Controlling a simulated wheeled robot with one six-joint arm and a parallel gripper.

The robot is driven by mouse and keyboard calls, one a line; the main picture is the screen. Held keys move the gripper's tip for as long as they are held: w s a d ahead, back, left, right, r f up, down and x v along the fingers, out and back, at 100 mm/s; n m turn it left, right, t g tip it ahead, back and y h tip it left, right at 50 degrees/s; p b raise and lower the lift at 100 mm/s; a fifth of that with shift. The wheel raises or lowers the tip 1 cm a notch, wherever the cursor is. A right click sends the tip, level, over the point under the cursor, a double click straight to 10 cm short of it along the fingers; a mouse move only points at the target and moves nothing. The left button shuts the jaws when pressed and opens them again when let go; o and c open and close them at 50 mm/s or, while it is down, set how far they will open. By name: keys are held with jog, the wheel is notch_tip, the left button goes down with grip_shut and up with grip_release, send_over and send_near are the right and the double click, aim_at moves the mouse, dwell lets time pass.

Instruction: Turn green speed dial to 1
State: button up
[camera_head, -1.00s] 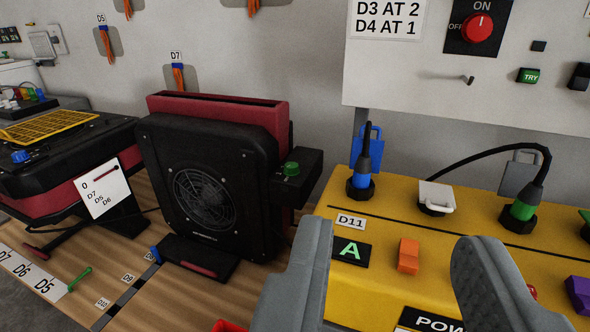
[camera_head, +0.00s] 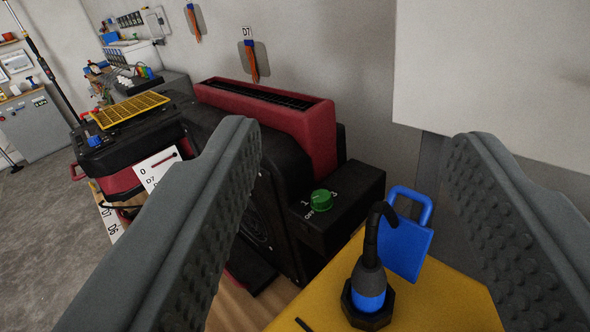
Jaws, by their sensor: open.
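The green speed dial (camera_head: 321,200) sits on top of a black box (camera_head: 350,205) on the right side of the black and red blower (camera_head: 290,145). I cannot tell exactly which mark the dial points to. My gripper (camera_head: 365,140) is open and empty, with its two grey ribbed fingers wide apart. The dial lies in the gap between the fingers in the picture, farther off and nearer the left finger. Nothing touches it. The left finger hides part of the blower's front.
A blue plug (camera_head: 369,285) with a black cable stands on the yellow panel (camera_head: 440,300), in front of the black box. A blue tag (camera_head: 405,235) stands behind it. A white board (camera_head: 480,80) fills the upper right. A yellow grille (camera_head: 130,109) lies on the unit at left.

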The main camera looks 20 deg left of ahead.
jog(key=w+a+f+m+g+h, duration=0.2)
jog(key=w+a+f+h, duration=0.1)
jog(key=w+a+f, duration=0.5)
jog(key=g+h, duration=0.3)
jog(key=g, duration=0.1)
send_near(314, 199)
jog(key=shift+m, duration=0.3)
jog(key=x, duration=0.9)
jog(key=shift+d+f, duration=0.15)
jog(key=shift+d, duration=0.25)
jog(key=c, duration=1)
jog(key=shift+o, duration=0.2)
jog(key=shift+w+a+m+h, duration=0.15)
jog(key=shift+a+m+h, duration=0.1)
jog(key=shift+m+h, duration=0.55)
jog(key=m+g+h, duration=0.2)
jog(key=shift+w+a+m, duration=0.1)
jog(key=shift+a+m, duration=0.05)
jog(key=shift+m, duration=0.15)
jog(key=shift+h, duration=0.4)
